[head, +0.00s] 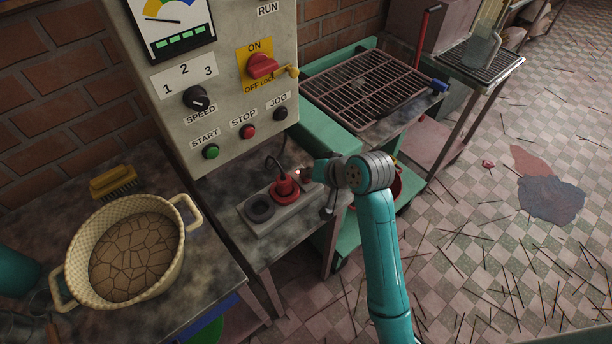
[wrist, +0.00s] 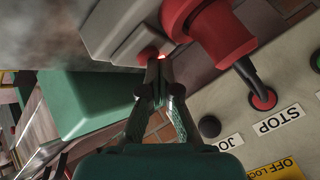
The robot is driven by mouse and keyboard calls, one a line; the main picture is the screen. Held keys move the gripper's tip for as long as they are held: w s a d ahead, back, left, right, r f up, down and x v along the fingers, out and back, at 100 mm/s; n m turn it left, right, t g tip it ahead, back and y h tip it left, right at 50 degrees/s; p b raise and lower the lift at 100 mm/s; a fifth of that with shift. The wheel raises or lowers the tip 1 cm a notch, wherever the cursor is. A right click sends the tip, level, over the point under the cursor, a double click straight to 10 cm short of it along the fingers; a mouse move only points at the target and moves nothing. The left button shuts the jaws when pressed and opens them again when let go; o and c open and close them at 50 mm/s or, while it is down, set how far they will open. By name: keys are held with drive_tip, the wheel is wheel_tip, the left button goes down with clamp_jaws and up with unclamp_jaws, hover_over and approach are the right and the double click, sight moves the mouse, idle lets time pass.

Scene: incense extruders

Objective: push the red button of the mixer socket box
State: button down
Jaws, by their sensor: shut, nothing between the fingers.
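The mixer socket box (head: 262,227) is a light grey block on the small metal table below the control panel; its grey side also shows in the wrist view (wrist: 118,30). A red plug (head: 285,188) with a dark cable sits in its middle, and a round dark socket (head: 259,207) is at its near left end. In the wrist view the red button (wrist: 147,54) shows just beyond my gripper (wrist: 156,64), beside a small glowing red light (wrist: 162,57). My gripper is shut and empty, its fingertips at the button; I cannot tell whether they touch. In the head view my wrist partly hides that end.
The control panel (head: 230,105) stands behind, with its own red stop button (head: 248,131) and green start button (head: 211,151). The large red plug (wrist: 215,35) is close to my fingers. A cream pot (head: 184,255) is at left, a wire rack (head: 365,85) at right.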

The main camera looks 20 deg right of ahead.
sight(308, 180)
drive_tip(key=shift+r, duration=0.1)
idle(0.3)
drive_tip(key=shift+r, duration=0.3)
drive_tip(key=shift+r, duration=3.05)
